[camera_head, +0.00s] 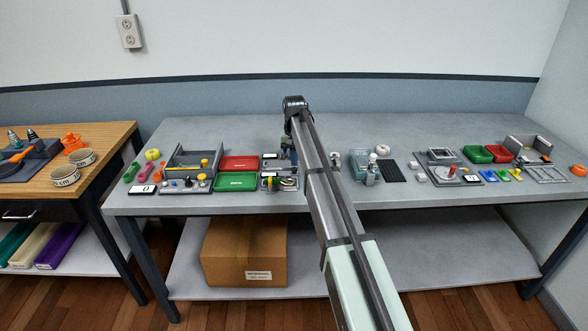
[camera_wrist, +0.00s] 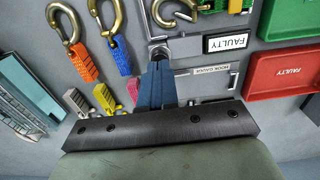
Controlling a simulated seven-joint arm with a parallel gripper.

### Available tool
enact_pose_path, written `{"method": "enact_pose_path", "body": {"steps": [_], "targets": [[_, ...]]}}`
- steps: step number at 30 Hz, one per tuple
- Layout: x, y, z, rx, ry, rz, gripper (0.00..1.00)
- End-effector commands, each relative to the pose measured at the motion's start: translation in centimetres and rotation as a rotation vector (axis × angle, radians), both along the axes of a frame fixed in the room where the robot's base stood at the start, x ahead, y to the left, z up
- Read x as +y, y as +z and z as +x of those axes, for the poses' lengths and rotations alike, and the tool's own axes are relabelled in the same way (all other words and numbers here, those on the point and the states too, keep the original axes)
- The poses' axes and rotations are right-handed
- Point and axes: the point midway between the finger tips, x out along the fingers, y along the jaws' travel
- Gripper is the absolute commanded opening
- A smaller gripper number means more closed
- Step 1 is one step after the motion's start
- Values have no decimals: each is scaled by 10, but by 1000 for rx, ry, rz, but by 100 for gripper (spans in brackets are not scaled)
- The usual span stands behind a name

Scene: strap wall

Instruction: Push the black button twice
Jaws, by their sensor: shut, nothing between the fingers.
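My gripper (camera_wrist: 157,68) shows in the wrist view with its blue fingers together and nothing between them. The fingertips point at a grey fixture, close to a small round part with a pale rim; I cannot tell whether they touch it. In the head view my arm hides most of the gripper and the spot below it. A black button cannot be made out with certainty. A grey panel (camera_head: 185,187) with several small coloured knobs or buttons stands at the left of the table, to the left of my arm.
Brass hooks with an orange tag (camera_wrist: 84,62) and a blue tag (camera_wrist: 118,54) lie beside the fingers. A FAULTY label (camera_wrist: 227,42), a red tray (camera_wrist: 283,70) and a green tray (camera_wrist: 290,18) are to the right. A cardboard box (camera_head: 245,250) sits on the lower shelf.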

Motion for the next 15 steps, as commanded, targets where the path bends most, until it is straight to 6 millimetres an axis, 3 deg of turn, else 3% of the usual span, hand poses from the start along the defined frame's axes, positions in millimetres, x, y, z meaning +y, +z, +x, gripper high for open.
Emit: {"method": "enact_pose_path", "body": {"steps": [15], "targets": [[0, -11, 0, 0, 0, 0, 0]]}}
